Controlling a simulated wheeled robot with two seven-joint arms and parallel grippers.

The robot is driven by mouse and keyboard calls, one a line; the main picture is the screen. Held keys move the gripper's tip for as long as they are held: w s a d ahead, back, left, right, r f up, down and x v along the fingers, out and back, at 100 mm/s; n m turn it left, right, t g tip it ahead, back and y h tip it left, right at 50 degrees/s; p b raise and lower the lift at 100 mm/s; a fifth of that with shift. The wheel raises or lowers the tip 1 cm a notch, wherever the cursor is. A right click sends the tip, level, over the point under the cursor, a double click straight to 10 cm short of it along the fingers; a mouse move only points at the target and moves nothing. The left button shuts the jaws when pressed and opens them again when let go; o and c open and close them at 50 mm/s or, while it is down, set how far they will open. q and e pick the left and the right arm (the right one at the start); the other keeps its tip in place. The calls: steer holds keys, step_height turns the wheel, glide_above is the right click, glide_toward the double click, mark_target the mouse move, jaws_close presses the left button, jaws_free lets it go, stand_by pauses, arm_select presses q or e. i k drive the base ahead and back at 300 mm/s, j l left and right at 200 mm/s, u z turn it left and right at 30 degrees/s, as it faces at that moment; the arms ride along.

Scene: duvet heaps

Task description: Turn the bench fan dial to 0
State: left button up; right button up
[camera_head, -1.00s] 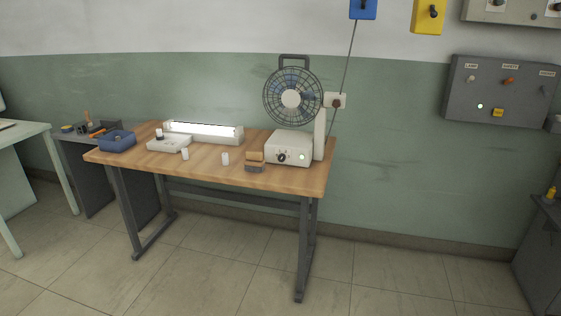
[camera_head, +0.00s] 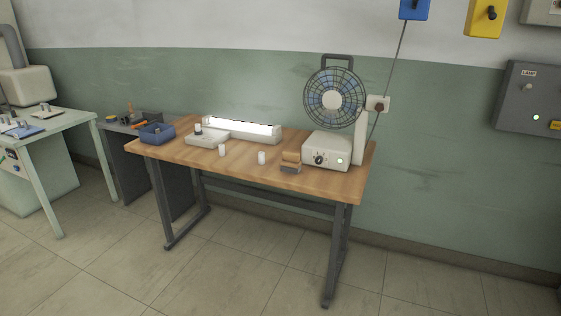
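The bench fan (camera_head: 335,97) stands at the right end of the wooden workbench (camera_head: 240,174), with a round dark cage and a handle on top. Its cream base box (camera_head: 327,150) carries a dark dial (camera_head: 319,160) on the front. A small pale green light (camera_head: 340,161) shows to the right of the dial. The dial's markings are too small to read. Neither of my grippers is in view.
A pale green table (camera_head: 50,129) stands left. The floor (camera_head: 240,275) in front is clear.

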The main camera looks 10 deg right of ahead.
mark_target(318, 160)
steer(key=i+l+u, duration=0.25)
steer(key=l+u, duration=0.3)
steer(key=l, duration=0.15)
steer(key=i+l+u, duration=0.25)
steer(key=l, duration=0.2)
steer(key=i+l+u, duration=0.2)
steer(key=l, duration=0.85)
steer(key=l+u, duration=0.2)
steer(key=l, duration=1.85)
steer(key=i+l, duration=0.1)
steer(key=l, duration=0.9)
